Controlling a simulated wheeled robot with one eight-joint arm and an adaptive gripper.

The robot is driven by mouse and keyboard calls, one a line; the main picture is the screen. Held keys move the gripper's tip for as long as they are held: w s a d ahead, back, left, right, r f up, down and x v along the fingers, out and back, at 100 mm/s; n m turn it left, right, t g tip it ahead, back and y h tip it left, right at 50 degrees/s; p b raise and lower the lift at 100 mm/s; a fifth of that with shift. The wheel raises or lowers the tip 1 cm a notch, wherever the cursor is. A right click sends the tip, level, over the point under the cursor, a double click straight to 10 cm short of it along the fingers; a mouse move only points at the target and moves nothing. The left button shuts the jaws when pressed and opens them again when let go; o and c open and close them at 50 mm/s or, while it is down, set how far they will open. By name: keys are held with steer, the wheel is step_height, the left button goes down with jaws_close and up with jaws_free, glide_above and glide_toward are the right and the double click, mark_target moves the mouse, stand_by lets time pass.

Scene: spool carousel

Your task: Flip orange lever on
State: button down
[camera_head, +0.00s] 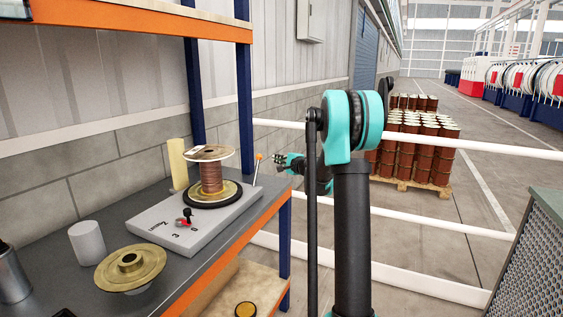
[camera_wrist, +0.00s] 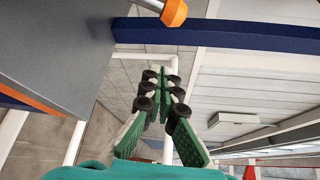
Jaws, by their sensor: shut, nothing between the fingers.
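The orange lever (camera_head: 258,157) has an orange knob on a thin pale stem. It stands nearly upright, leaning slightly right, at the far right corner of the grey carousel base (camera_head: 215,232). In the wrist view, its knob (camera_wrist: 174,12) shows at the top edge, apart from the fingers. My gripper (camera_head: 280,160) is just to the right of the lever in the head view, with a small gap visible. In the wrist view, the green fingers of my gripper (camera_wrist: 160,76) are together and empty.
A copper wire spool (camera_head: 211,176) stands on the carousel base, with a red-and-black switch (camera_head: 185,220) in front. A brass flange (camera_head: 130,268), white cylinder (camera_head: 87,242) and yellow block (camera_head: 178,164) are on the bench. A blue shelf post (camera_head: 245,90) rises behind the lever.

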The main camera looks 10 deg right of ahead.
mark_target(260, 155)
steer(key=a, duration=0.4)
steer(key=shift+w+a+r, duration=0.25)
steer(key=shift+w, duration=0.1)
steer(key=shift+s, duration=0.1)
stand_by(0.3)
steer(key=shift+s+a+r+n+t+y, duration=0.15)
steer(key=shift+s+a+r+n+t, duration=0.2)
steer(key=shift+s+a+n, duration=0.25)
steer(key=shift+s+a+r+n+t+y, duration=0.15)
steer(key=shift+s+a+r+n+t, duration=0.2)
steer(key=shift+s+n, duration=0.35)
steer(key=shift+s+a+r, duration=0.15)
steer(key=shift+s+a, duration=0.7)
steer(key=shift+s, duration=0.25)
steer(key=shift+s+a+r, duration=0.1)
steer(key=shift+s+a, duration=0.7)
steer(key=shift+s, duration=0.25)
steer(key=shift+s+a, duration=0.1)
